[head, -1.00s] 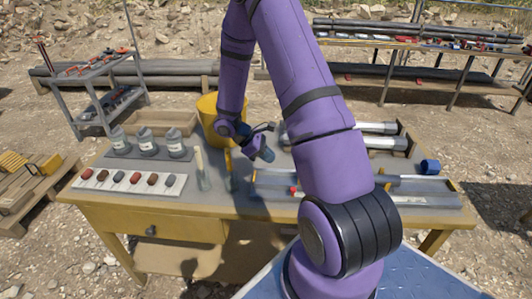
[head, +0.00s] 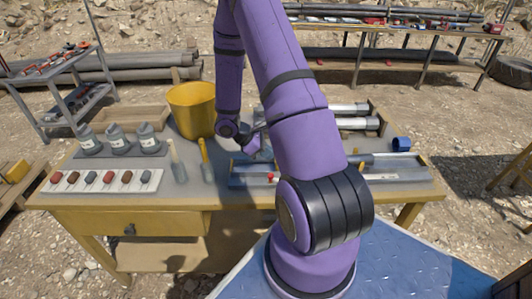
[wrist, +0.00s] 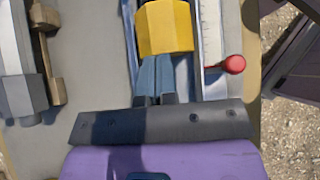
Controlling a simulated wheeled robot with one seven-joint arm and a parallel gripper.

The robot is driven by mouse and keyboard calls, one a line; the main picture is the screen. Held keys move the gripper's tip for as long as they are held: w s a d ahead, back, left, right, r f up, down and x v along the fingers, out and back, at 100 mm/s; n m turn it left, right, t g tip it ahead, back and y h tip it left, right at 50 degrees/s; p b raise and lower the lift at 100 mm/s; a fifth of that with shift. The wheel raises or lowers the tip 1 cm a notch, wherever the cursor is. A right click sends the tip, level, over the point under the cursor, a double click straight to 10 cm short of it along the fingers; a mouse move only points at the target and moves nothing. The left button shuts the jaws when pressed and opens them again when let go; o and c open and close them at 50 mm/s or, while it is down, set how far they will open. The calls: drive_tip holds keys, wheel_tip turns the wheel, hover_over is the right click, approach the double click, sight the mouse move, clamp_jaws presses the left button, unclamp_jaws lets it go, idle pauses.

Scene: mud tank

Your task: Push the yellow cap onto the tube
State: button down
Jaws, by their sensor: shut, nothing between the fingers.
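The yellow cap (wrist: 165,27) is at the top middle of the wrist view, faceted, lying in a blue trough (wrist: 128,35). My gripper (wrist: 156,62) is shut and empty, its fingertips right at the cap's near side; I cannot tell whether they touch it. The tube that goes with the cap is not visible in the wrist view. In the head view, a grey tube (head: 385,160) lies at the right of the blue tray (head: 245,180). My arm hides the middle of the tray and the cap there.
A red knob (wrist: 235,64) sticks out beside a white scale (wrist: 209,25). Capped tubes (head: 358,124) lie in a rack behind. A yellow bucket (head: 192,108), grey bottles (head: 148,139) and a sample strip (head: 100,181) stand left. A blue ring (head: 401,144) lies right.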

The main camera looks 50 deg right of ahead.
drive_tip(key=s+d, duration=0.2)
drive_tip(key=shift+s+d, duration=0.25)
drive_tip(key=shift+s, duration=0.15)
drive_tip(key=shift+w, duration=0.1)
drive_tip(key=w+a, duration=0.3)
drive_tip(key=shift+w+a+r, duration=0.1)
drive_tip(key=shift+w+r, duration=0.2)
drive_tip(key=shift+w, duration=0.05)
drive_tip(key=v, duration=0.9)
drive_tip(key=shift+s, duration=0.15)
drive_tip(key=shift+r, duration=0.15)
